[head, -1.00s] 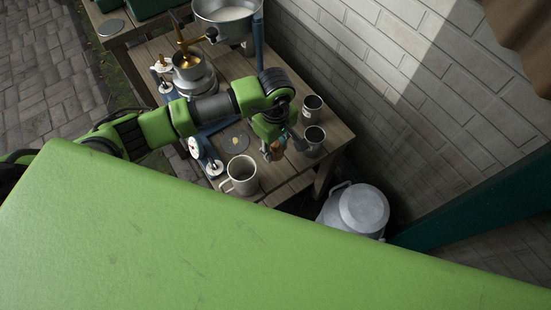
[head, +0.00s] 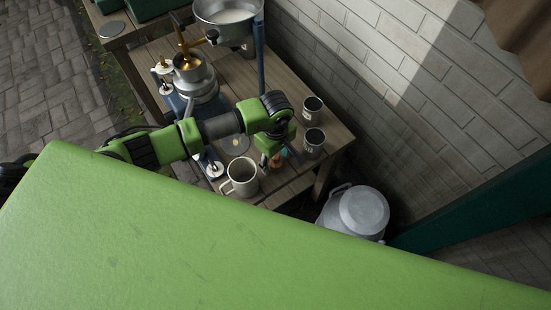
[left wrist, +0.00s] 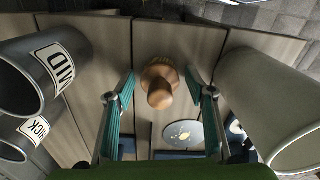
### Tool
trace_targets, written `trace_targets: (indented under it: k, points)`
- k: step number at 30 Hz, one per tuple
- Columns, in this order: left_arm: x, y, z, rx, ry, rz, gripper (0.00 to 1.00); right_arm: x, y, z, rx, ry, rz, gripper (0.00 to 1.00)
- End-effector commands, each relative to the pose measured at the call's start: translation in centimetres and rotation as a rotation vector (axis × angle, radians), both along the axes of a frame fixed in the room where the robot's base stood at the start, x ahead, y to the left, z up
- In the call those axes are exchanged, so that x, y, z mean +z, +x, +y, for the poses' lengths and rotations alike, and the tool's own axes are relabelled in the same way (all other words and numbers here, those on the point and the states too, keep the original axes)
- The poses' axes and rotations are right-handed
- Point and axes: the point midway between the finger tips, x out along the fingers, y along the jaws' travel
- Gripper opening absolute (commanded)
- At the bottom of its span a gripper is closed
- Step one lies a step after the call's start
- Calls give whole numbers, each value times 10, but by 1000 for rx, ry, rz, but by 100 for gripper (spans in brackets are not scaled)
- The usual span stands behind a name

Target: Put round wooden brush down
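The round wooden brush (left wrist: 159,85) is between the two teal fingers of my left gripper (left wrist: 160,80) in the left wrist view. Its knob points toward the camera, and its bristled edge is at the table boards. Narrow gaps show between the brush and both fingertips, so the gripper is open around it. In the head view the brush (head: 279,160) is a small orange-brown patch beside my left gripper (head: 271,160), low over the wooden table (head: 285,82) near its front edge. My right gripper is not in view.
A pale mug (head: 240,177) stands close left of the gripper. Two labelled metal cups (head: 313,142) (head: 313,108) stand to its right. A round disc (head: 237,142) and the separator (head: 190,80) are behind. A milk can (head: 360,212) stands beside the table.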

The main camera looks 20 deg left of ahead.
Motion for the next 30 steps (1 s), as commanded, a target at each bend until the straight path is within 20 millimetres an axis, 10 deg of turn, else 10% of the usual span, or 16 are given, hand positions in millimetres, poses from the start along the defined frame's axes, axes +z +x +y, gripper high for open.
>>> trace_targets:
  k: [13,30]
  points:
    - [10,1,0,-1,-1,-3,50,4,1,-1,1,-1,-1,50]
    - [115,1,0,-1,-1,-3,50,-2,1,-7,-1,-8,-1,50]
